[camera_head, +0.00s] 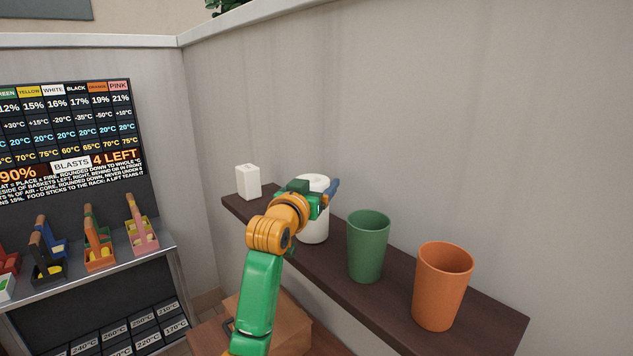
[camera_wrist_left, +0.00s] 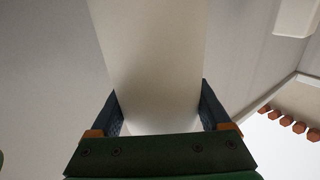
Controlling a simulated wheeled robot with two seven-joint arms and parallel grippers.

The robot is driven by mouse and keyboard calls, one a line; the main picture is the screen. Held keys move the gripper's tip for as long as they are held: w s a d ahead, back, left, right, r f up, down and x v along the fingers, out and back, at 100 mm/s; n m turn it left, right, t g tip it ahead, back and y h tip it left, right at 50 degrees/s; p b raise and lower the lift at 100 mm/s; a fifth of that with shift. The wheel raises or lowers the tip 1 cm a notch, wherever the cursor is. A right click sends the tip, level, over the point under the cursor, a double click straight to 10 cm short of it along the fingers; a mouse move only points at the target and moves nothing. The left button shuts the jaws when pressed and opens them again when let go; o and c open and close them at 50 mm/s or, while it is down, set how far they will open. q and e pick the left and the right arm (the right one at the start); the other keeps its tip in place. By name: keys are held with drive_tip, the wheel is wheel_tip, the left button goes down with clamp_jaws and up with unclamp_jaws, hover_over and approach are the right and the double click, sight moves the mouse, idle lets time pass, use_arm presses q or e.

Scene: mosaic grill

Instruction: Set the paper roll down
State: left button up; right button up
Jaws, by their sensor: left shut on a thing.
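The paper roll (camera_head: 316,230) is a white upright cylinder above or on the dark wall shelf (camera_head: 385,315), between a white box and a green cup. I cannot tell if its base touches the shelf. My left gripper (camera_head: 325,192) is shut on the roll near its upper part and hides some of it. In the left wrist view the pale roll (camera_wrist_left: 150,60) fills the space between the two dark blue fingers (camera_wrist_left: 160,105). My right gripper is not in view.
A small white box (camera_head: 248,182) stands at the shelf's far left end. A green cup (camera_head: 367,245) and an orange cup (camera_head: 441,285) stand right of the roll. The wall is close behind. A rack with small coloured baskets (camera_head: 98,246) and a menu board (camera_head: 70,130) are at left.

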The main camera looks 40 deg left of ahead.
use_arm(q)
drive_tip(key=shift+s+d+r, duration=0.1)
drive_tip(key=shift+s+d, duration=0.1)
drive_tip(key=shift+s, duration=0.3)
drive_tip(key=shift+f, duration=0.2)
drive_tip(key=o, duration=1.3)
drive_tip(key=shift+w+a, duration=0.1)
drive_tip(key=shift+w, duration=0.05)
drive_tip(key=shift+o, duration=0.6)
drive_tip(key=shift+w+f, duration=0.1)
drive_tip(key=shift+r, duration=0.25)
drive_tip(key=b+v, duration=0.4)
drive_tip(key=v, duration=0.8)
